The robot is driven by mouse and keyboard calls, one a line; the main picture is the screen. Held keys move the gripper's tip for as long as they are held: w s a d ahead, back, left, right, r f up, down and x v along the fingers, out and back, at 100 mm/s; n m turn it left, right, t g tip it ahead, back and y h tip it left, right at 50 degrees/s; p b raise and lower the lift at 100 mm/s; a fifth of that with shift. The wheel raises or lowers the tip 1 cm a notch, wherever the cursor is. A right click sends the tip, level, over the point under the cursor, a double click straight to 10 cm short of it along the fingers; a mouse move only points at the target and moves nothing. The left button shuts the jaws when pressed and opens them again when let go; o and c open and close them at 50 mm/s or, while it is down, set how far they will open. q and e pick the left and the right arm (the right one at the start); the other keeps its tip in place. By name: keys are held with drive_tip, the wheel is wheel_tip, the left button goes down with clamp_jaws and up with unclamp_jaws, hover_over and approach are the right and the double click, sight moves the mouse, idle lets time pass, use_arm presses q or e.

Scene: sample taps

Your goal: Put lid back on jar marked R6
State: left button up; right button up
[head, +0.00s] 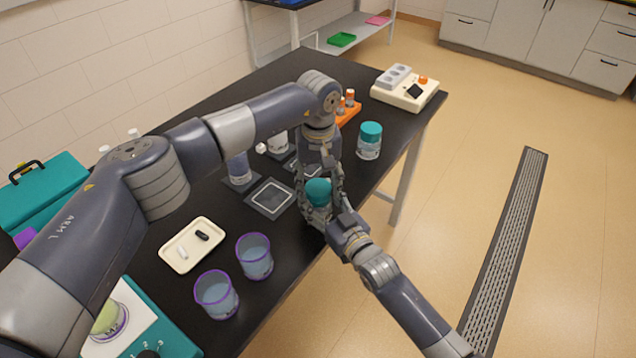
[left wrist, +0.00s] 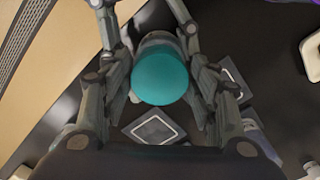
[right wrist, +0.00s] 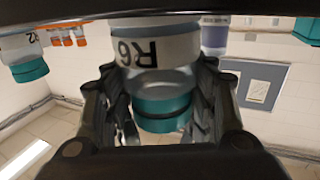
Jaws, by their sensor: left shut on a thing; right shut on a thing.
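The jar marked R6 (right wrist: 155,50) shows upside down in the right wrist view, its label readable. My right gripper (head: 325,212) is shut on the jar from the side, near the table's front edge. The teal lid (head: 318,190) is at the jar's mouth; it also shows in the right wrist view (right wrist: 162,113) and from above in the left wrist view (left wrist: 161,77). My left gripper (head: 319,178) comes down from above and is shut on the lid. I cannot tell whether the lid is fully seated. The fingers partly hide the jar in the head view.
Another teal-lidded jar (head: 369,148) stands behind to the right. A square dark pad (head: 270,197) lies left of the grippers. Two purple-rimmed cups (head: 255,262) and a cream tray (head: 174,262) are nearer. An orange rack (head: 349,112) stands farther back.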

use_arm(q)
drive_tip(key=shift+a+f, duration=0.1)
drive_tip(key=shift+f, duration=0.35)
drive_tip(key=shift+r, duration=0.1)
drive_tip(key=shift+r, duration=0.35)
drive_tip(key=shift+r, duration=0.4)
idle(0.6)
drive_tip(key=shift+o, duration=0.3)
drive_tip(key=shift+f, duration=0.95)
idle(0.4)
drive_tip(key=shift+a+r, duration=0.1)
drive_tip(key=shift+r, duration=0.3)
drive_tip(key=shift+c, duration=1.3)
